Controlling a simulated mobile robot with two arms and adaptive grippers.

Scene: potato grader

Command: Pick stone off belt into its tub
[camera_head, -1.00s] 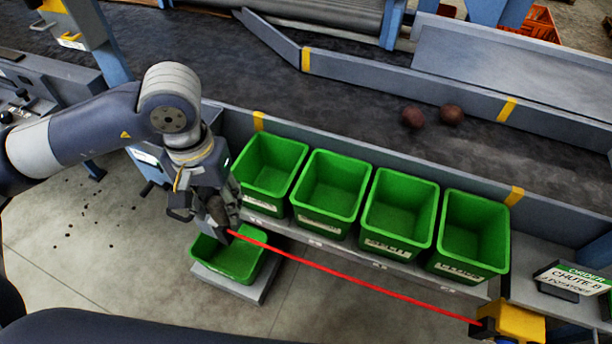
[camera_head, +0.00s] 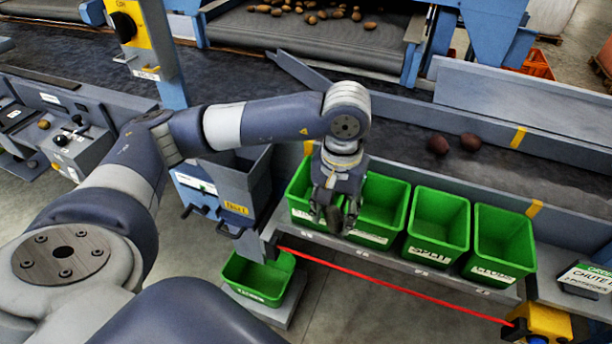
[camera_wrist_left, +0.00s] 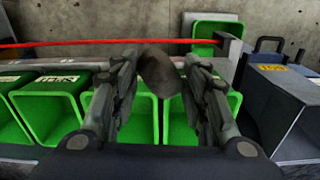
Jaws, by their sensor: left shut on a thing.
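My left gripper (camera_head: 338,212) is shut on a dark brown, rounded stone. The stone also shows between the fingertips in the left wrist view (camera_wrist_left: 158,74). In the head view the gripper hangs over the front of the tub row, by the first tub (camera_head: 301,217) and the second tub (camera_head: 370,238), partly covering both. The third tub (camera_head: 434,251) and fourth tub (camera_head: 497,271) stand to the right. All are green, with front labels too small to read surely. A lower green tub (camera_head: 258,291) sits near the floor. My right gripper is not in view.
Two dark reddish lumps (camera_head: 455,143) lie on the dark belt (camera_head: 400,135) behind the tubs. A red cord (camera_head: 400,289) runs in front of the tub shelf to a yellow box (camera_head: 541,321). A grey bin (camera_head: 238,190) stands left of the row.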

